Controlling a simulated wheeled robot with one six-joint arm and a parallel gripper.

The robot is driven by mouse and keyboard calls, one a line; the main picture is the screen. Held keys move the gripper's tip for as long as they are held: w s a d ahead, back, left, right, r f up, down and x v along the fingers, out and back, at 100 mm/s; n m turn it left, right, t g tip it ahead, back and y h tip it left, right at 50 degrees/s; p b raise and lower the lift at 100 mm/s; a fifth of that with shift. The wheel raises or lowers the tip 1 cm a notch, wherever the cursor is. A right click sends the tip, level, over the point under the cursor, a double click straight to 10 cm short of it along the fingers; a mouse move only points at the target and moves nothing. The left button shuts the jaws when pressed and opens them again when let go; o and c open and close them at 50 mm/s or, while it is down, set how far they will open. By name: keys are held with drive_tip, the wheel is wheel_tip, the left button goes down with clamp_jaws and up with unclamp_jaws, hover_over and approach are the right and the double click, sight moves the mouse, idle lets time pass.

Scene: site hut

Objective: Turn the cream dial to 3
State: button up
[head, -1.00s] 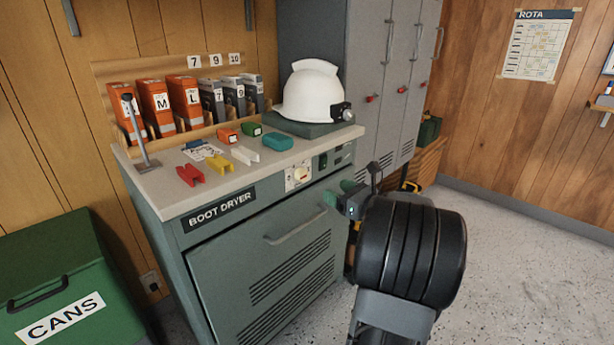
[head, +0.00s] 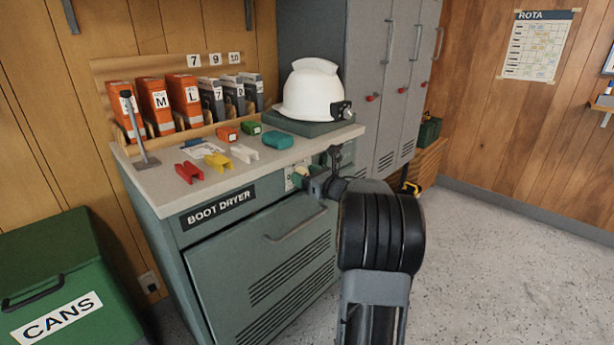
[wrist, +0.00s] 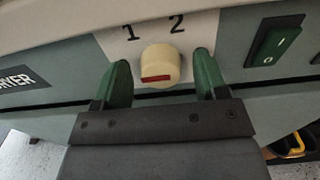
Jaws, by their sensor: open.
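The cream dial (wrist: 160,65) sits on a white plate (wrist: 205,48) on the front panel of the boot dryer (head: 186,240). In the wrist view the numbers 1 and 2 show above it, and a red mark is on its lower face. No 3 can be seen there. My gripper (wrist: 160,78) is open, one green finger on each side of the dial, with a gap on both sides. In the head view my gripper (head: 305,182) is at the panel and partly covers the dial and plate.
A green rocker switch (wrist: 273,47) is right of the dial. The dryer's door handle (head: 295,225) is below the panel. On the worktop (head: 150,180) are coloured clips and a white helmet (head: 312,90). A green cans bin (head: 60,270) stands left.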

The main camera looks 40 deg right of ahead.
drive_tip(key=c, duration=0.9)
